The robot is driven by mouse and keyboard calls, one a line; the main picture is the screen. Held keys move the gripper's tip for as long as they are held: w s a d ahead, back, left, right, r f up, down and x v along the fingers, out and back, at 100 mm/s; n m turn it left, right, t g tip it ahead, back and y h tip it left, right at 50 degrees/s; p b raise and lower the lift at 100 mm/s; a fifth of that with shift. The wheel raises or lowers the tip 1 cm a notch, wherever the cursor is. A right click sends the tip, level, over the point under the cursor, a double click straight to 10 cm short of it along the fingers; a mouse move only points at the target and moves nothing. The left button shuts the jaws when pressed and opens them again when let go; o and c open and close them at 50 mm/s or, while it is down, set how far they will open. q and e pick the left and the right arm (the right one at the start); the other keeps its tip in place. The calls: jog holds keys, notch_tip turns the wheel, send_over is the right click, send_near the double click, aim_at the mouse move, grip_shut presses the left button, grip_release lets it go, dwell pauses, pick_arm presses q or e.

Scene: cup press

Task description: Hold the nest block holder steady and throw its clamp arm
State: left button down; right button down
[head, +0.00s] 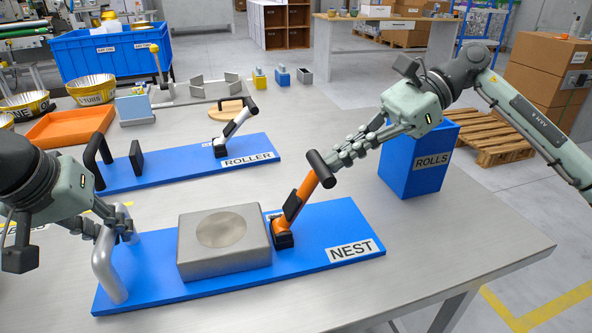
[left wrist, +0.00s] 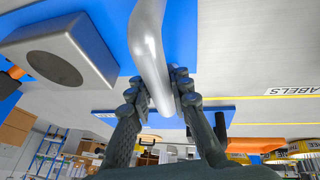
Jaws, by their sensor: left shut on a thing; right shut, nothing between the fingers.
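The nest block holder is a blue base plate (head: 325,229) labelled NEST, with a grey metal block (head: 224,258) that has a round hollow on top. A silver handle (head: 106,262) stands at its left end. My left gripper (head: 124,232) is shut on this handle; the left wrist view shows the fingers on both sides of the handle (left wrist: 150,50). The clamp arm (head: 300,199) is orange with a black grip (head: 320,168) and leans up to the right from its black pivot. My right gripper (head: 340,160) is shut and empty, its fingertips at or beside the black grip; contact is unclear.
Behind stands a second blue plate labelled ROLLER (head: 248,160) with a white-and-black lever (head: 236,124). A blue ROLLS box (head: 418,165) stands at the right, behind my right arm. An orange tray (head: 70,126) and bowls (head: 92,90) are at the back left. The front right table is clear.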

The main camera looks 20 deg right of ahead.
pick_arm(q)
jog(key=shift+d+r, duration=0.1)
jog(key=shift+d, duration=0.05)
pick_arm(e)
jog(key=a+r+h, duration=0.1)
jog(key=a, duration=0.1)
jog(key=a+r+h, duration=0.1)
jog(key=a, duration=0.1)
jog(key=shift+r+h, duration=0.1)
jog(key=shift+h, duration=0.3)
jog(key=a, duration=1)
jog(key=shift+w+r, duration=0.15)
notch_tip(320, 180, up, 22)
send_over(317, 164)
jog(key=a, duration=0.4)
jog(key=shift+w+d+r, duration=0.1)
jog(key=shift+d+r, duration=0.05)
jog(key=shift+d, duration=0.05)
